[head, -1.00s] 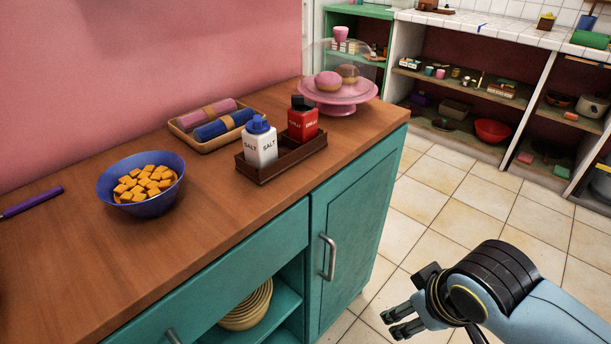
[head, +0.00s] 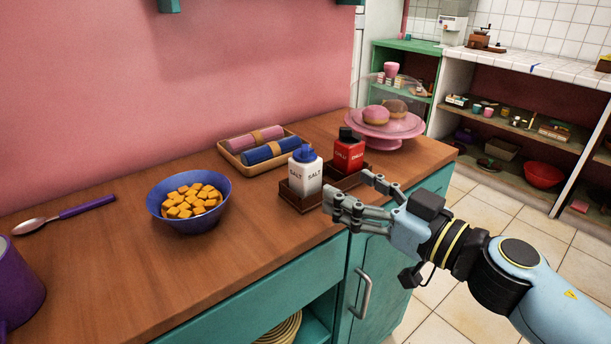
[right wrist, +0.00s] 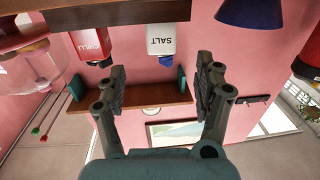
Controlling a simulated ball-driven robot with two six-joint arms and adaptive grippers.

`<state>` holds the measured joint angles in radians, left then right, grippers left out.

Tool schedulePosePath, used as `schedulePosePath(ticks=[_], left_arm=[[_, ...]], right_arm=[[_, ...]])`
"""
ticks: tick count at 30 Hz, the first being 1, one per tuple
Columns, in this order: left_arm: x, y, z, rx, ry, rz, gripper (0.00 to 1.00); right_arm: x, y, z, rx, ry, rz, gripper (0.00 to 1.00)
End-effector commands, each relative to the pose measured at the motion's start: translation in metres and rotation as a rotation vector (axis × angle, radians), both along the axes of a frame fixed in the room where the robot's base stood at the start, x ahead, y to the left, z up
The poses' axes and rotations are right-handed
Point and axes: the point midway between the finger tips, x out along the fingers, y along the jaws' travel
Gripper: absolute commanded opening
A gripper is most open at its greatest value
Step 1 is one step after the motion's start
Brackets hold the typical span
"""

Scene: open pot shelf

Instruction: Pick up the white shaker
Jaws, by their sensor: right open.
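The white shaker (head: 305,173) has a blue cap and SALT lettering. It stands upright in a dark wooden tray (head: 301,203) on the wooden counter. A red shaker with a black cap (head: 348,155) stands beside it in the same tray. My right gripper (head: 347,190) is open and empty, just right of and in front of the white shaker, its fingers pointing left. In the right wrist view, the white shaker (right wrist: 161,39) appears upside down, ahead of and between the two spread fingers (right wrist: 160,85). My left gripper is not in view.
A blue bowl of orange cubes (head: 189,219) stands left of the tray. A basket with rolled cloths (head: 234,158) lies behind. A pink cake stand (head: 387,130) with a clear cover is at the right. A purple-handled spoon (head: 62,216) lies far left. Bare counter lies in front.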

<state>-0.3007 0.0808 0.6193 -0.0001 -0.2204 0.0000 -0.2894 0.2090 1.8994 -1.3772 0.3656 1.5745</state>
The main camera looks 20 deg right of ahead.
Motion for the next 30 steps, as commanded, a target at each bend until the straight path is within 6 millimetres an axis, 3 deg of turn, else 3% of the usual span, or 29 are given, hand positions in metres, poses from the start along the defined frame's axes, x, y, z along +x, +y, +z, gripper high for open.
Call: schedulePosePath(ticks=[7,12,21,30], left_arm=[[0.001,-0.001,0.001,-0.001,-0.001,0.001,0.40],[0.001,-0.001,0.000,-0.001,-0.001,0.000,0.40],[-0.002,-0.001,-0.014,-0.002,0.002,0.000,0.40],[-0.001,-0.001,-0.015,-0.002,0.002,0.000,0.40]], right_arm=[[0.035,0.019,-0.002,0.002,0.004,0.015,0.69],[0.049,0.026,-0.002,0.003,0.006,0.015,0.69],[0.087,0.042,-0.009,0.002,0.004,0.013,0.69],[0.096,0.047,-0.008,0.001,0.006,0.013,0.69]])
